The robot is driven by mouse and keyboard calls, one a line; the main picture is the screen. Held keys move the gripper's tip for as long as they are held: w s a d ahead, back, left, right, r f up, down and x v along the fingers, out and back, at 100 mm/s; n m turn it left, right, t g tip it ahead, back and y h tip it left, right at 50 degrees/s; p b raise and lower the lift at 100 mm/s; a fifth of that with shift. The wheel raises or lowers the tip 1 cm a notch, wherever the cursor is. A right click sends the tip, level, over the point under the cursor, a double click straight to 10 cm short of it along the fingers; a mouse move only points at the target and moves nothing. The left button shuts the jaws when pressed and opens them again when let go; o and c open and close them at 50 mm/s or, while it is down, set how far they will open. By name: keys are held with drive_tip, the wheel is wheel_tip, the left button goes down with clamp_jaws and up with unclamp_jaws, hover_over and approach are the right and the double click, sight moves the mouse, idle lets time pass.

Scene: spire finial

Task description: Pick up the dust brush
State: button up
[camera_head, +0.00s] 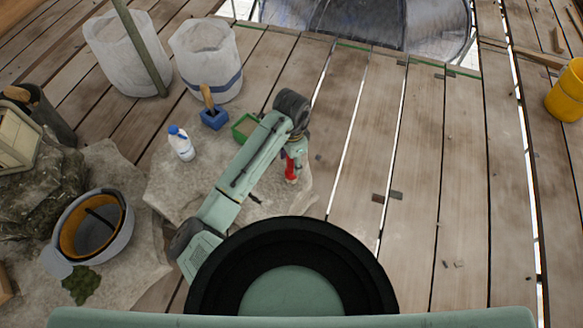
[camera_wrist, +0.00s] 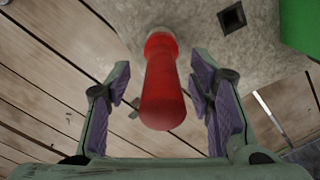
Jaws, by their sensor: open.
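A red, rounded handle-like object (camera_head: 291,170) with a pale far end is below my gripper (camera_head: 294,158) in the head view. It may be the dust brush; I see no bristles. In the wrist view the red object (camera_wrist: 162,90) lies between the two open, purple-padded fingers of my gripper (camera_wrist: 160,88), with gaps on both sides. Neither finger visibly touches it. A blue block with an upright wooden handle (camera_head: 211,112) stands farther left in the head view.
A green tray (camera_head: 241,129) is close beside my arm. A white bottle with a blue cap (camera_head: 181,145) and a grey helmet (camera_head: 118,245) are to the left. Two white sacks (camera_head: 205,65) stand behind. Planks on the right are mostly clear, up to a yellow bucket (camera_head: 568,92).

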sight(291, 166)
wheel_tip(291, 166, down, 3)
drive_tip(key=shift+a+f, duration=0.1)
drive_tip(key=shift+f, duration=0.1)
clamp_jaws()
idle(0.6)
